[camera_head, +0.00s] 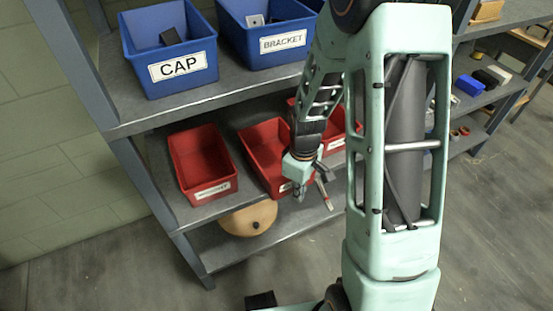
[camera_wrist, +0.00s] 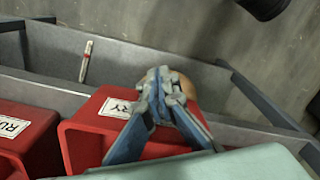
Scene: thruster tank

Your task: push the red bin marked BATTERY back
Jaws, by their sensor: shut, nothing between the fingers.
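The red bin marked BATTERY appears to be the middle red bin (camera_head: 262,148) on the middle shelf; its front label is mostly hidden by my gripper. In the wrist view a red bin (camera_wrist: 84,148) lies under my gripper, with a white label (camera_wrist: 117,107) showing only "RY". My gripper (camera_head: 299,193) is at the front right of the middle bin, pointing down. In the wrist view its fingertips (camera_wrist: 163,82) are together and empty, by the labelled front edge. I cannot tell whether they touch the bin.
Another red bin (camera_head: 200,160) stands to the left, and a third (camera_head: 335,143) to the right, partly behind my arm. Blue bins marked CAP (camera_head: 170,50) and BRACKET (camera_head: 265,35) stand above. A wooden round piece (camera_head: 235,222) and a thin rod (camera_wrist: 86,62) lie lower down.

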